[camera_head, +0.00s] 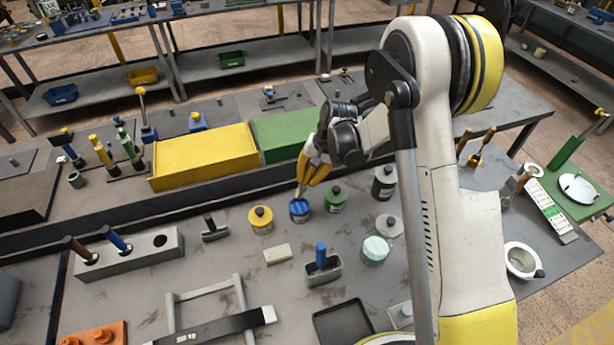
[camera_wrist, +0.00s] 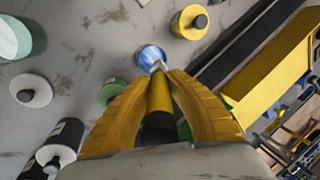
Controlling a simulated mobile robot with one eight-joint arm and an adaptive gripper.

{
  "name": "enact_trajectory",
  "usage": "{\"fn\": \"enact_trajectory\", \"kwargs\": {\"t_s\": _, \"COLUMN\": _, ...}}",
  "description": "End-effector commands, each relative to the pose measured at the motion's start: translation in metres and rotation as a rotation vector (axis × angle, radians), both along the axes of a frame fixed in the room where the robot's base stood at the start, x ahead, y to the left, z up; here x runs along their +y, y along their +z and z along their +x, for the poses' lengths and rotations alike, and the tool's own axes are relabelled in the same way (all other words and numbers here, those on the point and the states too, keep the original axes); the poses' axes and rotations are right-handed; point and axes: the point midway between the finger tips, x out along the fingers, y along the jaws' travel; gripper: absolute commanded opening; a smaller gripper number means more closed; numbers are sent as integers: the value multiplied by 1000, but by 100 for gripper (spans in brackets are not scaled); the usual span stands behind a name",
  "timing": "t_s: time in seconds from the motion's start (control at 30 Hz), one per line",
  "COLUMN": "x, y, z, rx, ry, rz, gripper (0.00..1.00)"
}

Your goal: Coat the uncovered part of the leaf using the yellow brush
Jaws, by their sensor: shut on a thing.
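My gripper (camera_head: 314,172) is shut on the yellow brush, whose yellow handle (camera_wrist: 159,95) stands between the two yellow fingers in the wrist view. The brush's pale tip (camera_head: 300,190) points down at a small blue-topped jar (camera_head: 299,212). The jar also shows in the wrist view (camera_wrist: 150,58), with the tip over or in it; I cannot tell how deep. A long dark leaf (camera_head: 218,330) lies across a grey rack (camera_head: 239,292) at the bottom of the head view. Its left end runs out of frame, so its surface is only partly seen.
A yellow jar (camera_head: 260,220), a green jar (camera_head: 335,198) and a glass jar (camera_head: 375,250) stand nearby. A grey block (camera_head: 130,256) holds brown and blue handles. A blue handle (camera_head: 321,256) stands upright between jar and rack. Yellow and green bins (camera_head: 205,157) line the back.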

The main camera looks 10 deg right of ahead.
Motion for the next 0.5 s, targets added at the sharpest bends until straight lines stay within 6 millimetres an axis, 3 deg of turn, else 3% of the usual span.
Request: {"fn": "enact_trajectory", "kwargs": {"t_s": 0.5, "x": 0, "y": -54, "z": 0, "rx": 0, "ry": 0, "rz": 0, "gripper": 0}}
